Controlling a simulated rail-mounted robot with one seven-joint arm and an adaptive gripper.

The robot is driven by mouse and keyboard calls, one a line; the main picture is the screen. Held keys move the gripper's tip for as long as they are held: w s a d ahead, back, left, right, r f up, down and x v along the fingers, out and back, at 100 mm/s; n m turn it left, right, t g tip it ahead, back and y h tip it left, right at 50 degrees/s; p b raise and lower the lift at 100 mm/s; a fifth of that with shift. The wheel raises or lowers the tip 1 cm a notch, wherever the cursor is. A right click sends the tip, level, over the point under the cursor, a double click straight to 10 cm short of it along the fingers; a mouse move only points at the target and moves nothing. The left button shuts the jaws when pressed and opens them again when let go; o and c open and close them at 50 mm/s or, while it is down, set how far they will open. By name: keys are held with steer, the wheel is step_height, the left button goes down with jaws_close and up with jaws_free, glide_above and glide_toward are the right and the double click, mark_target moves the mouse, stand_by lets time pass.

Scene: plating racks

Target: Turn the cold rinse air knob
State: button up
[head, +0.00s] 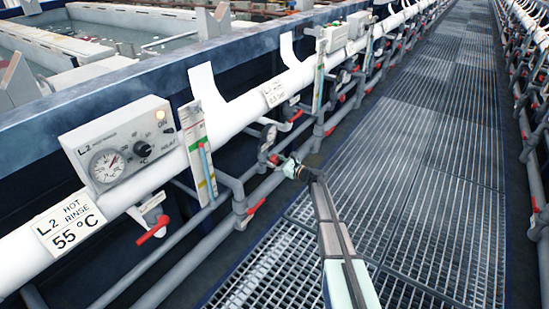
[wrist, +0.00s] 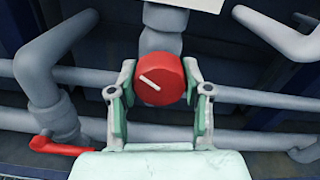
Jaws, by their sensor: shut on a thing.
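A round red knob (wrist: 163,81) with a white pointer line sits on a grey vertical pipe in the middle of the wrist view. The line slants from upper left to lower right. My gripper (wrist: 160,77) is shut on the knob, with one finger at its left side and one at its right. The knob is small there and partly hidden by the fingers.
A red lever handle (wrist: 60,147) sits on the pipe at lower left in the wrist view. Grey pipes flank the knob. In the head view, a control box (head: 118,143) and a hot rinse sign (head: 68,222) stand left. The grating walkway (head: 420,150) is clear to the right.

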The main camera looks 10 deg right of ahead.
steer(key=shift+m, duration=0.4)
steer(key=o, duration=1.2)
steer(key=shift+c, duration=0.2)
steer(key=v, duration=1.2)
steer(key=shift+w, duration=0.1)
